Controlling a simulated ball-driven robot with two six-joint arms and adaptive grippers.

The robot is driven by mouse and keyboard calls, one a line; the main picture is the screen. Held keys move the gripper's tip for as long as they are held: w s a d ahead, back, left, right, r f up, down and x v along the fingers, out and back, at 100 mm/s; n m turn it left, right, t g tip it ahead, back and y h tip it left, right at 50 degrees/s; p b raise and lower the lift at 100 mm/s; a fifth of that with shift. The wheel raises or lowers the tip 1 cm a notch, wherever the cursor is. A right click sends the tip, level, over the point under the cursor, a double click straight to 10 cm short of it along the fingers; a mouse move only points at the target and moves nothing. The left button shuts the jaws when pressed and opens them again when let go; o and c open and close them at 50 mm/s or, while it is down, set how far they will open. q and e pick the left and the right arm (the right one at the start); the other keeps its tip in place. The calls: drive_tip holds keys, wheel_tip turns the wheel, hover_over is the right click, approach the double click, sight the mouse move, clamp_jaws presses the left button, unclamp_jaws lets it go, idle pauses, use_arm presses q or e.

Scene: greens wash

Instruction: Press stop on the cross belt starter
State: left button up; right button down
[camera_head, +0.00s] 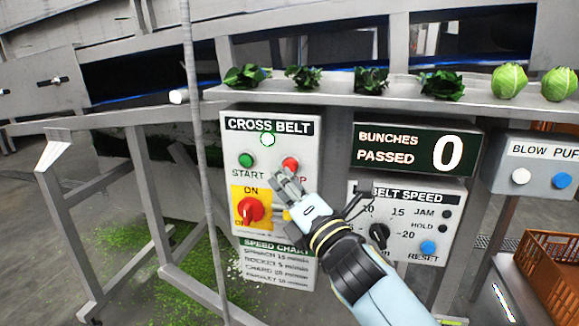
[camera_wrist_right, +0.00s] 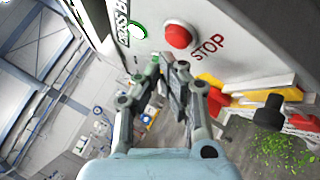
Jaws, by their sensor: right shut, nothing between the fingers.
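The cross belt starter (camera_head: 303,145) is a grey box with a lit white-green lamp (camera_head: 267,139) at its top. Its green START button (camera_head: 246,159) is at left and its red STOP button (camera_head: 290,164) at right. A red rotary switch (camera_head: 250,210) sits on a yellow plate below. My right gripper (camera_head: 283,181) is shut and empty, just below the STOP button, partly covering its label. In the right wrist view the red button (camera_wrist_right: 178,37) stands clear of the fingertips (camera_wrist_right: 167,62); a gap shows between them. My left gripper is not in view.
A belt speed panel (camera_head: 455,205) and a counter sign reading 0 (camera_head: 418,150) are at right of the starter. Leafy bunches line the shelf (camera_head: 330,98) above. A blow-off box (camera_head: 540,165) and an orange crate (camera_head: 550,270) stand farther right. A grey post (camera_head: 196,120) rises at left.

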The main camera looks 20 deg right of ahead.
idle(0.5)
drive_tip(key=shift+w+d, duration=0.1)
drive_tip(key=shift+w+d, duration=0.15)
drive_tip(key=shift+w, duration=0.1)
drive_tip(key=shift+w+d, duration=0.3)
drive_tip(key=shift+w, duration=0.1)
idle(0.8)
drive_tip(key=shift+s+a, duration=0.5)
drive_tip(key=shift+s, duration=0.25)
